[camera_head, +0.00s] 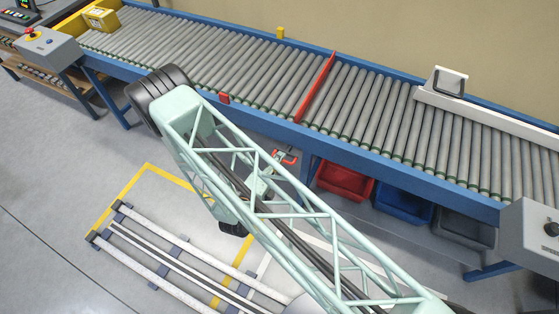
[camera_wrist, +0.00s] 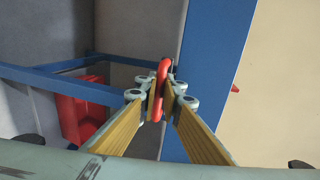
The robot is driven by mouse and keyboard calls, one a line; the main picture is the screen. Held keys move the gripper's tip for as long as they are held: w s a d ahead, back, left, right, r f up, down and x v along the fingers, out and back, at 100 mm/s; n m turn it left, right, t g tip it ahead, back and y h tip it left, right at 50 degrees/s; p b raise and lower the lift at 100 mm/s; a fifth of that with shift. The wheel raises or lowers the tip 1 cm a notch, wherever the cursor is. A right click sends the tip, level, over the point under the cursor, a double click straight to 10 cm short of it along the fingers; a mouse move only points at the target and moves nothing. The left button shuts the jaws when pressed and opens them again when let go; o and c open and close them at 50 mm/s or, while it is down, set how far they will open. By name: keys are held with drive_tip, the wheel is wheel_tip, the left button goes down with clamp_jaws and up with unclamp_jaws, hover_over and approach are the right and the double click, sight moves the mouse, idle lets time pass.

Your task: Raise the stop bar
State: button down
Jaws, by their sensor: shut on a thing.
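The red stop bar (camera_head: 316,88) runs across the conveyor rollers from the front rail to the back rail; I cannot tell its height above the rollers. A red loop handle (camera_head: 287,156) stands out below the front rail near the bar's front end. My gripper (camera_head: 277,163) is at this handle, partly covered by my own arm. In the wrist view my gripper (camera_wrist: 162,92) is shut on the red handle (camera_wrist: 162,68), which passes between the fingertips. Any link between handle and bar is hidden.
The roller conveyor (camera_head: 240,62) has blue rails. Red (camera_head: 345,181) and blue (camera_head: 403,204) bins are underneath. A rack of bars (camera_head: 170,262) lies on the floor.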

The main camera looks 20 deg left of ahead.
drive_tip(key=shift+r, duration=0.25)
drive_tip(key=c, duration=2.8)
unclamp_jaws()
drive_tip(key=shift+s+a, duration=0.1)
drive_tip(key=shift+s, duration=0.15)
drive_tip(key=shift+v, duration=5.75)
drive_tip(key=shift+r, duration=0.1)
